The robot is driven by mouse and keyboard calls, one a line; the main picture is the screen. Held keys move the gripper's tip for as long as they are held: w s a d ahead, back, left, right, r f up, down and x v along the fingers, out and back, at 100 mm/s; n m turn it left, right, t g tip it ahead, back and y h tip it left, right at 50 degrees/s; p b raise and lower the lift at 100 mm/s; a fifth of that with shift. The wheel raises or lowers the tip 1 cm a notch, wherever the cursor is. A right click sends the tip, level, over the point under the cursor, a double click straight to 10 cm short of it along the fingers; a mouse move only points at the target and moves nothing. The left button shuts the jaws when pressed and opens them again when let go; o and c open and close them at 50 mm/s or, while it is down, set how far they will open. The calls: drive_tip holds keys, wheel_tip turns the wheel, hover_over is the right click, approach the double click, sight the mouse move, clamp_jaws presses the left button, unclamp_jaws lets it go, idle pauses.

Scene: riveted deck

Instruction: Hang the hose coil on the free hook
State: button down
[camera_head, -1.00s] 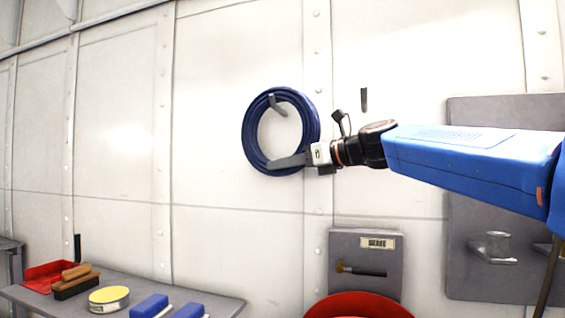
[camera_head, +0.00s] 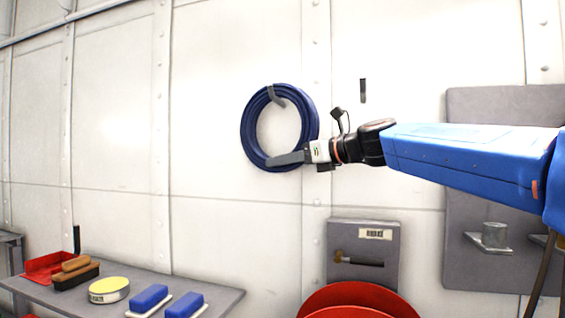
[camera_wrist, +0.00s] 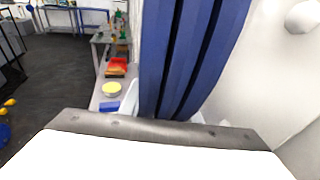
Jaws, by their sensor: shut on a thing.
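The hose coil (camera_head: 248,122) is a dark blue ring, upright against the white wall in the head view. A grey hook (camera_head: 277,97) shows at its top. The hook's root shows inside the ring and its tip crosses in front of the upper band; I cannot tell whether the coil's weight rests on it. My gripper (camera_head: 288,158) is shut on the coil's lower right part. In the wrist view the coil (camera_wrist: 190,50) appears as large blue strands beyond a grey finger. A second, dark hook (camera_head: 363,90) to the right is bare.
A grey shelf (camera_head: 222,300) at lower left holds a red tray, brushes, a yellow-topped tin and blue blocks. A grey labelled box (camera_head: 340,228) and a red round object (camera_head: 360,299) are below my arm. A grey panel (camera_head: 490,115) is at right. The wall left of the coil is clear.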

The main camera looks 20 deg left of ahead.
drive_tip(key=shift+r, duration=0.1)
drive_tip(key=c, duration=1.2)
unclamp_jaws()
drive_tip(key=v, duration=1.7)
drive_tip(key=shift+s+d, duration=0.15)
drive_tip(key=s+d+f+n+h, duration=0.5)
drive_tip(key=s+d+f+n, duration=0.2)
drive_tip(key=f, duration=1)
drive_tip(key=s+d+f+n+h, duration=0.5)
drive_tip(key=s+d+f+n, duration=0.2)
drive_tip(key=s+d+f, duration=0.4)
drive_tip(key=s+d+f+n+h, duration=0.5)
drive_tip(key=d+f, duration=1)
drive_tip(key=f, duration=0.8)
drive_tip(key=shift+s+d+n, duration=0.2)
drive_tip(key=shift+s+n, duration=0.4)
drive_tip(key=shift+s, duration=0.55)
drive_tip(key=shift+s+d+n, duration=0.15)
drive_tip(key=shift+s+n, duration=0.45)
drive_tip(key=shift+s, duration=0.55)
